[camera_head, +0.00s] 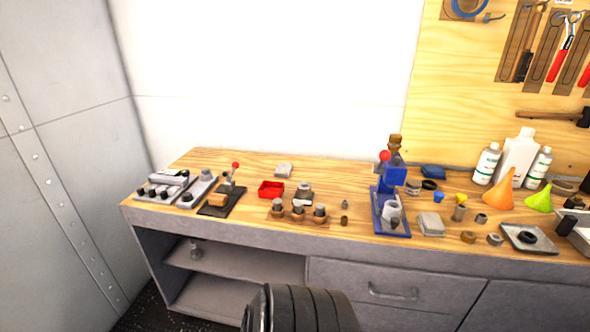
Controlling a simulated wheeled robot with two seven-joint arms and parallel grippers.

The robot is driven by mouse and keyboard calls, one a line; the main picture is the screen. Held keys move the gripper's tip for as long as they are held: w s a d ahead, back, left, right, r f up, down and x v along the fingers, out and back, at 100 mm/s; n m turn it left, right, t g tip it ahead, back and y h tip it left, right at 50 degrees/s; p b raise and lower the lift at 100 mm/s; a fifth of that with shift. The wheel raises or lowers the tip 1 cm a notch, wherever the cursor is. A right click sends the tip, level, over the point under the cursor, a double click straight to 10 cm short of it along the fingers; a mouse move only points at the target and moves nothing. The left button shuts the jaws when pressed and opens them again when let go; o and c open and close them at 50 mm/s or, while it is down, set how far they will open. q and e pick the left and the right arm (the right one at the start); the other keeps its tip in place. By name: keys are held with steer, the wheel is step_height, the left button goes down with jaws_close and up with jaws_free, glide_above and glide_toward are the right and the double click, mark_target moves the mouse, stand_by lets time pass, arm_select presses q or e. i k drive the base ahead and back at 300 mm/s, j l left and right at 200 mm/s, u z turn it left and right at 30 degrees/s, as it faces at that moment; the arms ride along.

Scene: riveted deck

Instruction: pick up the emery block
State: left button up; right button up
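Two small grey blocks lie on the wooden workbench (250,228), and I cannot tell for sure which is the emery block. One pale grey block (283,170) lies alone near the back edge, behind a red tray (271,189). The other grey block (431,225) lies nearer the front, just right of a blue press (391,205). Neither of my grippers is in view, and nothing is touching either block.
At the left stand a black lever tool (222,203) and grey fixtures (162,187). A wooden holder (297,212) sits mid-bench. Bottles (517,157), an orange funnel (498,190) and a metal tray (528,238) crowd the right. Clear wood lies left of the press.

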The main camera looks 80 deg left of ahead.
mark_target(215, 200)
steer(key=u, duration=3.35)
steer(key=i+j+z, duration=0.25)
steer(key=j, duration=0.4)
steer(key=i+j+z, duration=0.15)
steer(key=j, duration=0.25)
steer(key=i+j+z, duration=0.15)
steer(key=j, duration=0.25)
steer(key=i+j+z, duration=0.1)
steer(key=i+j, duration=0.15)
steer(key=j, duration=0.15)
